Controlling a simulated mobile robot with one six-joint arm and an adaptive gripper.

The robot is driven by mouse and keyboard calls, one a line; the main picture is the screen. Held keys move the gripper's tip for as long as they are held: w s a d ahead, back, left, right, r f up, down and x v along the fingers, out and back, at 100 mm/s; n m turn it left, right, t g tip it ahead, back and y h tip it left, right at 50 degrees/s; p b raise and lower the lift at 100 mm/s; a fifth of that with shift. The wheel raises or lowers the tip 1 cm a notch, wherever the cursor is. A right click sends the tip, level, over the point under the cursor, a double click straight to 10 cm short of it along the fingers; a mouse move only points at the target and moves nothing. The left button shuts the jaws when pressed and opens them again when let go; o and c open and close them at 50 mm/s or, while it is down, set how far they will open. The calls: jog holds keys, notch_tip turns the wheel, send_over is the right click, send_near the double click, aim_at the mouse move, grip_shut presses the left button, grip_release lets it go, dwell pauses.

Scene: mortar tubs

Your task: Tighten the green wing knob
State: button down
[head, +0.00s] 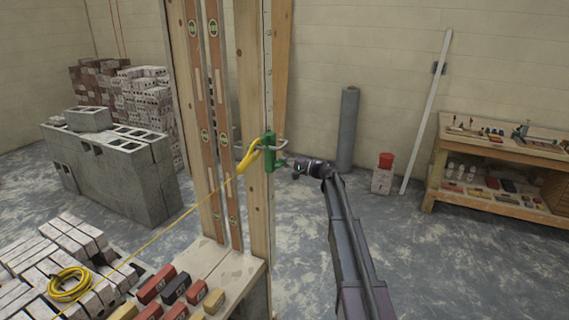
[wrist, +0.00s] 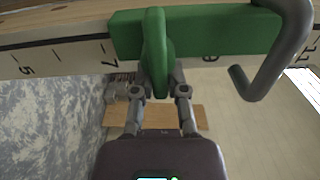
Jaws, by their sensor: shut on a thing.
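The green wing knob (wrist: 155,45) is an upright, flat oval wing on the front of a green block (wrist: 220,32) in the wrist view. In the head view the green block (head: 269,152) sits on the marked wooden post, with a grey bent hook (wrist: 285,50) at one side. My gripper (wrist: 160,78) comes from below in the wrist view, its two fingers shut on the lower part of the knob. In the head view my gripper (head: 286,163) reaches the block from the right. The contact is too small to see clearly there.
The post (head: 257,215) stands beside long spirit levels (head: 213,110). A yellow line (head: 185,211) runs from the clamp down to a coil (head: 70,285) on bricks. A wooden bench (head: 500,165) with tools stands at right. The floor between is clear.

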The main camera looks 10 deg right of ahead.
jog(key=shift+s+a+r, duration=0.1)
jog(key=shift+a, duration=0.1)
jog(key=c, duration=0.8)
grip_release()
jog(key=shift+o, duration=0.7)
jog(key=shift+s+r, duration=0.1)
jog(key=shift+d, duration=0.15)
jog(key=v, duration=1.1)
jog(key=shift+s+d, duration=0.2)
jog(key=shift+d, duration=0.15)
jog(key=shift+a, duration=0.1)
